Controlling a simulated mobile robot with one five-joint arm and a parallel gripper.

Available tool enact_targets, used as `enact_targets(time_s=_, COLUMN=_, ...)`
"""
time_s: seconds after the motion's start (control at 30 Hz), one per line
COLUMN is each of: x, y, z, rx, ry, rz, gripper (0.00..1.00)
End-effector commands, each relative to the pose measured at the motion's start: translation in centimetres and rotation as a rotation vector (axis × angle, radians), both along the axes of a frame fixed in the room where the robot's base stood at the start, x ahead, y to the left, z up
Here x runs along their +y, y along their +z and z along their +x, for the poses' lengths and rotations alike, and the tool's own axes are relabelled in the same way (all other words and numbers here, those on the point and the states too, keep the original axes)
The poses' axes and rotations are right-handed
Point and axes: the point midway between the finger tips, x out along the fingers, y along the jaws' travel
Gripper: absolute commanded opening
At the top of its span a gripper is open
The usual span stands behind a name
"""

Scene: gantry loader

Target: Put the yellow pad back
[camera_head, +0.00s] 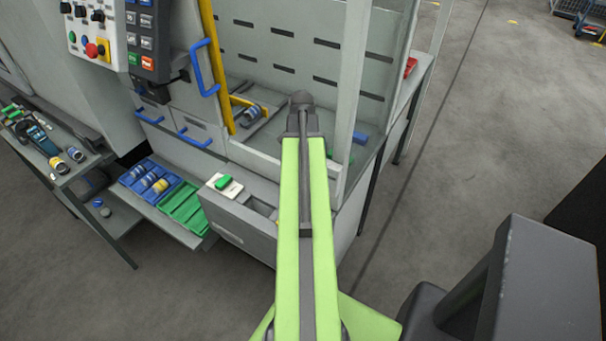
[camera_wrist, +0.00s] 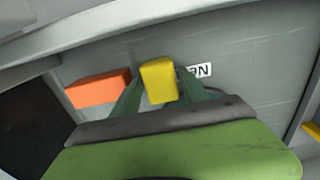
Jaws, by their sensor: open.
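The yellow pad (camera_wrist: 158,82) is a small block in the middle of the wrist view, in front of a grey panel. My gripper (camera_wrist: 160,76) is open, with one dark green finger on each side of the pad. I cannot tell whether the fingers touch it. An orange block (camera_wrist: 99,89) is to the left of the pad, just outside the left finger. In the head view my green arm reaches over to the machine, and its dark end (camera_head: 302,101) is by the clear door. The yellow pad is not visible there.
A white label with dark letters (camera_wrist: 200,70) is partly hidden behind the pad and finger. In the head view, blue bins (camera_head: 135,174) and green bins (camera_head: 184,210) are on a low shelf, left of my arm. Open floor (camera_head: 490,130) lies to the right.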

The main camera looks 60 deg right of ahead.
Motion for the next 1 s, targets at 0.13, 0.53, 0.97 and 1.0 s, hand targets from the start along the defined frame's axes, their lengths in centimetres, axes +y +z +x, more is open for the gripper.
enact_targets(time_s=0.13, x=0.0, y=-0.2, z=0.0, rx=0.000, ry=0.001, rz=0.000, gripper=0.52)
enact_targets(time_s=0.53, x=0.0, y=-0.2, z=0.0, rx=0.000, ry=0.001, rz=0.000, gripper=0.10)
enact_targets(time_s=0.97, x=0.0, y=0.9, z=0.1, rx=0.000, ry=0.002, rz=0.000, gripper=0.00)
enact_targets(time_s=1.0, x=0.0, y=1.5, z=0.1, rx=0.000, ry=0.002, rz=0.000, gripper=0.00)
